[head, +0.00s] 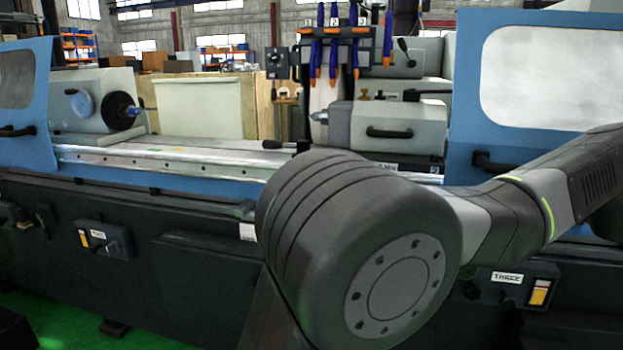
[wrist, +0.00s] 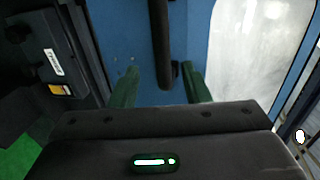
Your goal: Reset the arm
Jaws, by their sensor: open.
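My gripper (wrist: 159,72) shows in the wrist view as two green fingers standing apart, with nothing held between them. Its dark body fills the bottom of that view. In the wrist view a black bar handle (wrist: 161,40) on a blue door (wrist: 130,35) lies in line with the gap between the fingers; I cannot tell how far it is from them. In the head view my arm crosses the right foreground, and the gripper itself is not visible there.
The grinder's right blue door (head: 466,115) and its handle (head: 494,163) are behind my arm. The left blue door (head: 38,120) stands at the far left, with the bed (head: 200,158) exposed between. A labelled switch panel (head: 510,286) sits low at right.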

